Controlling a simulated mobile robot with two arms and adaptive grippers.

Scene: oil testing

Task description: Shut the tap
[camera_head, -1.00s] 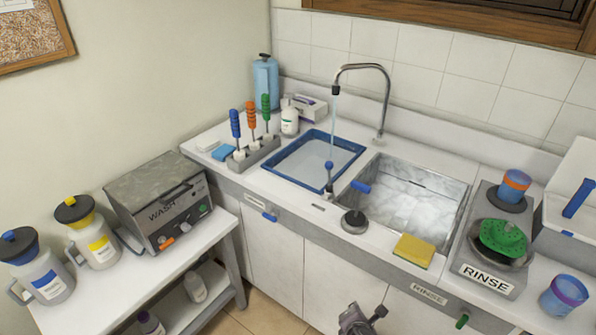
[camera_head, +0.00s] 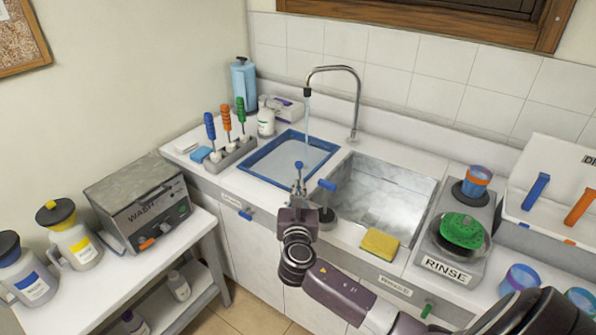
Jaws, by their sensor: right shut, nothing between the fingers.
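The chrome gooseneck tap (camera_head: 356,95) rises behind the sink, and a thin water stream (camera_head: 307,120) falls from its spout toward the blue-rimmed tray (camera_head: 252,163). A small upright lever with a blue ball top (camera_head: 299,165) stands at the counter's front, and a blue handle (camera_head: 327,185) sits just right of it. My right gripper (camera_head: 298,193) is shut and empty, directly in front of and below the ball-topped lever in the picture. I cannot tell whether it touches the lever. It hides the lever's base and part of the round dark knob (camera_head: 327,215). My left gripper is not in view.
The sink basin (camera_head: 385,195) lies right of the tray. A yellow sponge (camera_head: 380,243) is on the front counter edge, and a rinse station (camera_head: 446,267) is further right. Colored-handled tools (camera_head: 228,125) stand at left. A wash unit (camera_head: 140,205) is on the side table.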

